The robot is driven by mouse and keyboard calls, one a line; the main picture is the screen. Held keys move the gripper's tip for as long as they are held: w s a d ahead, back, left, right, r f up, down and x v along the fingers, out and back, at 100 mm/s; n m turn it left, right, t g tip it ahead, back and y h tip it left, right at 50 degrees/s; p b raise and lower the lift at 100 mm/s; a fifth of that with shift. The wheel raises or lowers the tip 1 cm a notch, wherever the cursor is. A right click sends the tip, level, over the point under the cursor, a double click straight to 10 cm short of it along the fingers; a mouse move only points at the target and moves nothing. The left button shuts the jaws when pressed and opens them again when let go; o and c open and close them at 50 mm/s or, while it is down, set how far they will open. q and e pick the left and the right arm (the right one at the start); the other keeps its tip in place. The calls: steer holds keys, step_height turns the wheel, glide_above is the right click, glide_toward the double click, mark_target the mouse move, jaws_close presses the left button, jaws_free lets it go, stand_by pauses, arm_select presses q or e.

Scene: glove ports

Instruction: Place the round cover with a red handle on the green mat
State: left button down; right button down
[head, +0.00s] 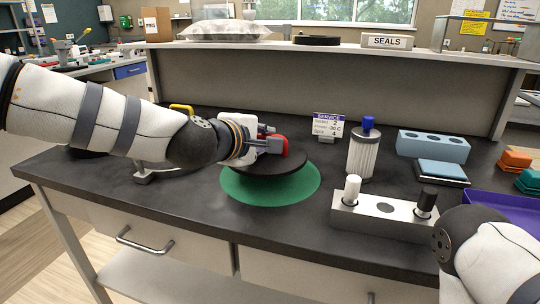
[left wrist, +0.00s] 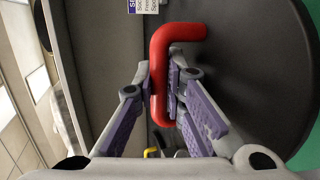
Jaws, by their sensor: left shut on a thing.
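The round cover (head: 262,169) is a dark disc with a red handle (head: 279,144). In the head view it appears over the green mat (head: 270,194), a flat green circle on the dark bench top. My left gripper (head: 270,141) is shut on the red handle. In the left wrist view the fingers (left wrist: 160,90) close around the red handle (left wrist: 158,65), and the dark disc (left wrist: 260,70) fills the right side. I cannot tell whether the cover touches the mat. My right arm shows at the lower right, but its gripper is out of view.
A metal block (head: 384,215) with white and black plugs stands right of the mat. Behind it are a clear canister (head: 363,154) with a blue top and a service sign (head: 328,127). A blue block (head: 433,145) and purple tray (head: 505,207) lie farther right. The bench front is clear.

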mark_target(266, 154)
arm_select(q)
steer(key=shift+w+d+f, duration=0.2)
steer(key=shift+d, duration=0.1)
step_height(266, 154, down, 4)
steer(key=shift+w+d+r+b, duration=0.15)
steer(key=shift+r+b, duration=0.05)
steer(key=shift+b, duration=0.15)
steer(key=shift+r, duration=0.2)
steer(key=shift+f, duration=0.15)
steer(key=c, duration=1.7)
jaws_free()
steer(key=shift+f, duration=0.1)
arm_select(e)
steer(key=shift+s+f, duration=0.45)
arm_select(q)
steer(key=shift+o, duration=0.2)
